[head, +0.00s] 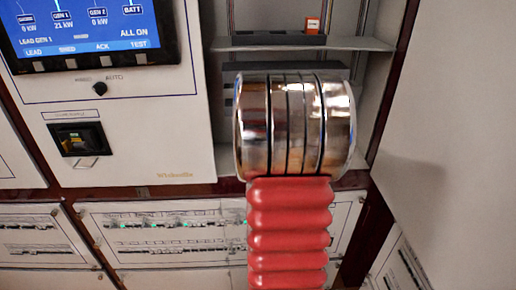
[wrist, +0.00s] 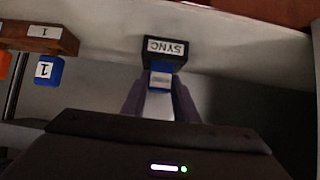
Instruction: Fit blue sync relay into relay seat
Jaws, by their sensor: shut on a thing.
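The blue sync relay (wrist: 161,67) shows in the wrist view, with a pale label face on its near side. My gripper (wrist: 160,88) is shut on it, one dark finger on each side. A black block marked SYNC (wrist: 165,47), its lettering upside down, is right at the far end of the relay and looks like the relay seat. The relay seems to touch or overlap this block. I cannot tell how deep it sits. In the head view my arm hides the gripper, relay and seat.
In the wrist view, a blue block marked 1 (wrist: 48,70) is next to a brown block marked 1 (wrist: 40,37) at left. A control panel (head: 110,110) is at left.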

